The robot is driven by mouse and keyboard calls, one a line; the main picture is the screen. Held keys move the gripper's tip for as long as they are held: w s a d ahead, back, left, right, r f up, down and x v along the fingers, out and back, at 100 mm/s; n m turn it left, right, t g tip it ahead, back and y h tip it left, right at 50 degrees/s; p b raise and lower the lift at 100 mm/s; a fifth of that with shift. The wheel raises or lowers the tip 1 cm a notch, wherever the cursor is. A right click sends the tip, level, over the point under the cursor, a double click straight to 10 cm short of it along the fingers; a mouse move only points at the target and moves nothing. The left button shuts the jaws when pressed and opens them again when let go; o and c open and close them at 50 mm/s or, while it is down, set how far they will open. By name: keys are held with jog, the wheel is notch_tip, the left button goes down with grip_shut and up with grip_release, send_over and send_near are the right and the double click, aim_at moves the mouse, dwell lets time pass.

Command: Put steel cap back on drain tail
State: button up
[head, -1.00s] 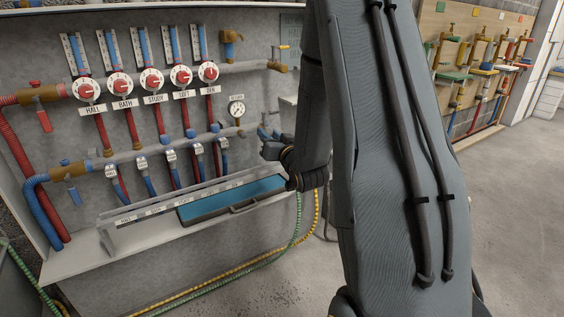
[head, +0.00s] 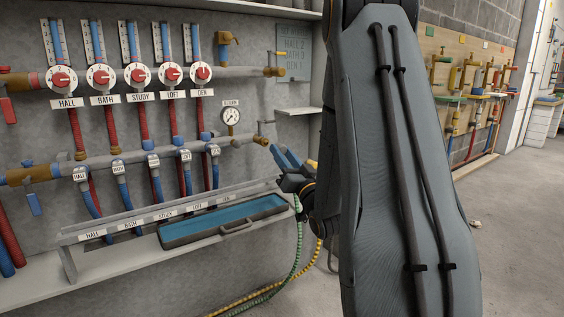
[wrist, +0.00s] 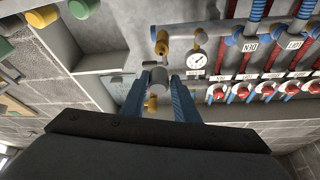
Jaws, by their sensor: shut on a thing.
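My gripper (wrist: 158,82) is shut on the steel cap (wrist: 158,77), a short grey cylinder between the blue fingertips in the wrist view. In the head view my gripper (head: 281,154) is just right of and below the right end of the lower manifold. The cap cannot be made out there. The drain tail (head: 262,140) appears to be the brass fitting at that pipe end. In the wrist view the brass fitting (wrist: 162,45) lies beyond the fingertips, seemingly apart from the cap. The exact gap is hard to judge.
A round gauge (head: 230,117) stands beside the pipe end. An upper brass tap (head: 274,71) and a small shelf (head: 298,110) are nearby. Below, a blue-lined tray (head: 185,239) rests on the ledge. Green and yellow hoses hang by my gripper. The floor at right is open.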

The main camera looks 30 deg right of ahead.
aim_at(267, 143)
jog(key=shift+w+a+b, duration=0.1)
jog(key=shift+w+b, duration=0.7)
jog(key=shift+w, duration=1.85)
jog(key=shift+w+p, duration=0.75)
jog(key=shift+p, duration=0.2)
dwell(2.1)
jog(key=o, duration=1.2)
jog(key=shift+c, duration=0.2)
